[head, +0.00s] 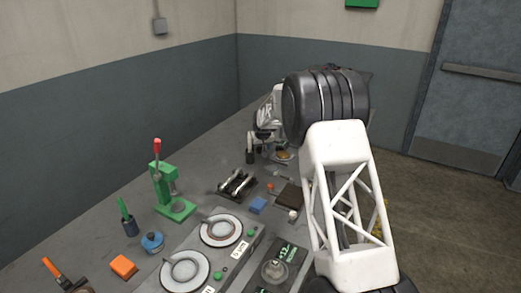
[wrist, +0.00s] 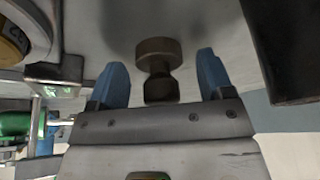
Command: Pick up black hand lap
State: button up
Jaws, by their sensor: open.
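In the wrist view, a dark knobbed piece (wrist: 158,52), which looks like the black hand lap, has a wide round end and a narrower neck. My gripper (wrist: 162,68) is open, with one blue finger on each side of the piece. Gaps show between the piece and both fingers. Its lower end is close to the gripper's front edge, and I cannot tell whether they touch. In the head view, my gripper is at the back of the bench, largely hidden by my own arm; the hand lap cannot be made out surely there.
On the grey bench stand a green press (head: 171,190) with a red knob, a two-disc machine (head: 235,262), a black roller fixture (head: 237,184), a blue block (head: 258,205) and an orange block (head: 123,266). A dark slab (wrist: 283,50) is at the wrist view's right.

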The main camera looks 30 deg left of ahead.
dwell(0.3)
jog(key=c, duration=1.2)
jog(key=shift+o, duration=0.2)
jog(key=shift+r, duration=0.2)
jog(key=shift+r, duration=1.65)
jog(key=s+d, duration=0.3)
jog(key=s, duration=0.1)
jog(key=s+d+r, duration=0.1)
jog(key=s+d, duration=0.2)
jog(key=s, duration=0.1)
jog(key=s+d, duration=0.3)
jog(key=s, duration=0.1)
jog(key=shift+s+d+r, duration=0.2)
jog(key=shift+s+d, duration=0.05)
jog(key=shift+d, duration=0.15)
